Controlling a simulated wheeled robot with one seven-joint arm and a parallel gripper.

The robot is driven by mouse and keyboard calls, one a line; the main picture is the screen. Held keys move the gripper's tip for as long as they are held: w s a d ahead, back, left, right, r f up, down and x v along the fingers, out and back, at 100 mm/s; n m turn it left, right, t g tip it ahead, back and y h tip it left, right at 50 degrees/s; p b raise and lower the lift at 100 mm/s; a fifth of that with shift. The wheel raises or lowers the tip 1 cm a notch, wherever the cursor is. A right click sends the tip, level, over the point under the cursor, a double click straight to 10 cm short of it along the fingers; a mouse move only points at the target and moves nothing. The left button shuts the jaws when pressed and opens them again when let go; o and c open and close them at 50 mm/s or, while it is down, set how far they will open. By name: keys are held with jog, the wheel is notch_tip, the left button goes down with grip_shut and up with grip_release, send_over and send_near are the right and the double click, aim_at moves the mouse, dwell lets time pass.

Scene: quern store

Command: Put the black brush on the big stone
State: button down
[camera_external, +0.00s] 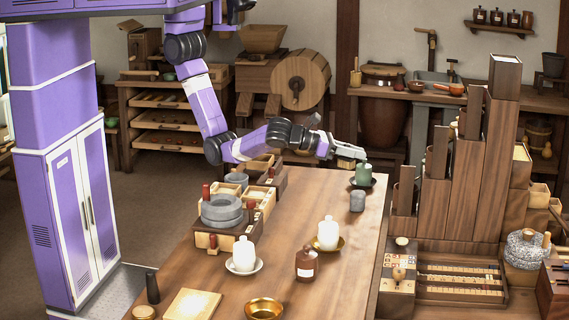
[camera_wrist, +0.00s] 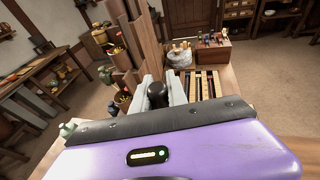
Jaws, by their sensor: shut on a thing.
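My gripper (camera_external: 350,152) is over the far end of the long table. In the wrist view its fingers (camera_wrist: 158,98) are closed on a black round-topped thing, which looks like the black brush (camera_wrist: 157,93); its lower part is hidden. I cannot make it out in the external view. A large round grey stone (camera_external: 222,211) sits in a wooden box on the table's left side, left of my gripper. A speckled stone (camera_external: 524,250) with wooden pegs stands at the far right, also in the wrist view (camera_wrist: 180,54). I cannot tell which is the big stone.
Below my gripper are a green canister (camera_external: 363,173) and a grey pot (camera_external: 357,201). White jars (camera_external: 328,233) (camera_external: 243,254), a brown jar (camera_external: 306,264), a brass bowl (camera_external: 264,308) and a dark upright piece (camera_external: 152,288) stand nearer. Tall stepped wooden boxes (camera_external: 480,170) rise at right.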

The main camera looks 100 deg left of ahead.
jog(key=w+a+r+n+g+y, duration=0.1)
jog(key=w+a+n+y, duration=0.2)
jog(key=a, duration=1)
jog(key=n+g+y+b, duration=0.1)
jog(key=n+g+y, duration=0.1)
jog(key=n+y, duration=0.1)
send_over(364, 191)
notch_tip(364, 191, down, 19)
jog(key=shift+w+a+f, duration=0.1)
jog(key=shift+a+f, duration=0.05)
jog(key=shift+f+m, duration=0.15)
jog(key=shift+m, duration=0.15)
jog(key=c, duration=1.3)
grip_release()
jog(key=shift+d+r, duration=0.2)
jog(key=v, duration=1.1)
jog(key=shift+s+d+r+g, duration=0.2)
jog(key=shift+s+r+g, duration=0.05)
jog(key=shift+g, duration=0.05)
